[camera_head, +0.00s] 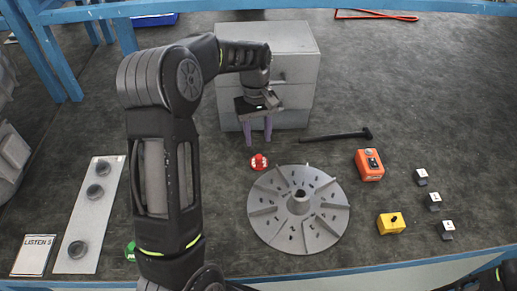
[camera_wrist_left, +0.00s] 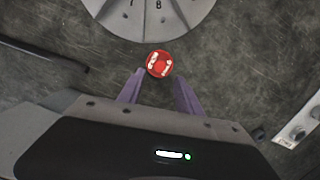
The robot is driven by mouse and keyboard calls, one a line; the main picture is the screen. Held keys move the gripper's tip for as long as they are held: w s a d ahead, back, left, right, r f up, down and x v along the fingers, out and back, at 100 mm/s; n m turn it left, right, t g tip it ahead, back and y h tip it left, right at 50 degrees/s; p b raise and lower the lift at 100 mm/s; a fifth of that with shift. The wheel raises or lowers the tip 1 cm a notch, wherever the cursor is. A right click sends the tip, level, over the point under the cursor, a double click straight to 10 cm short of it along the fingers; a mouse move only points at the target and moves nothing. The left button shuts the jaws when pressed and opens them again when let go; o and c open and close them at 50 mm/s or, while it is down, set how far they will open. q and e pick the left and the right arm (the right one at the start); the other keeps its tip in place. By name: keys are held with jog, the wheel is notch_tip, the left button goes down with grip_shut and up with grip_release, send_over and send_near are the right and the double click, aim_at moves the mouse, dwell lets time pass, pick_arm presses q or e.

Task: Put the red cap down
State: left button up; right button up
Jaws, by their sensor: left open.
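The red cap (camera_head: 259,162) lies on the bench top, just left of the grey slotted disc (camera_head: 274,235). It is round with white markings, and it also shows in the left wrist view (camera_wrist_left: 160,63). My left gripper (camera_head: 258,143) is open, with its two purple fingers pointing down behind the cap in the head view. In the left wrist view the fingertips (camera_wrist_left: 158,76) are apart, and the cap sits just beyond them, near the left tip. Nothing is held between them.
A grey cabinet (camera_head: 300,70) stands right behind the gripper. A black hammer (camera_head: 337,136), an orange box (camera_head: 369,164), a yellow box (camera_head: 391,223) and several small blocks lie to the right. A plate with knobs (camera_head: 91,215) and a "LISTEN 5" card (camera_head: 33,255) are at the left.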

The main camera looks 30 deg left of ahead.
pick_arm(q)
jog(key=r, duration=0.4)
jog(key=shift+w+a+r, duration=0.2)
jog(key=shift+r, duration=0.05)
pick_arm(e)
jog(key=shift+f, duration=0.2)
pick_arm(q)
jog(key=shift+o, duration=0.6)
jog(key=shift+f, duration=0.1)
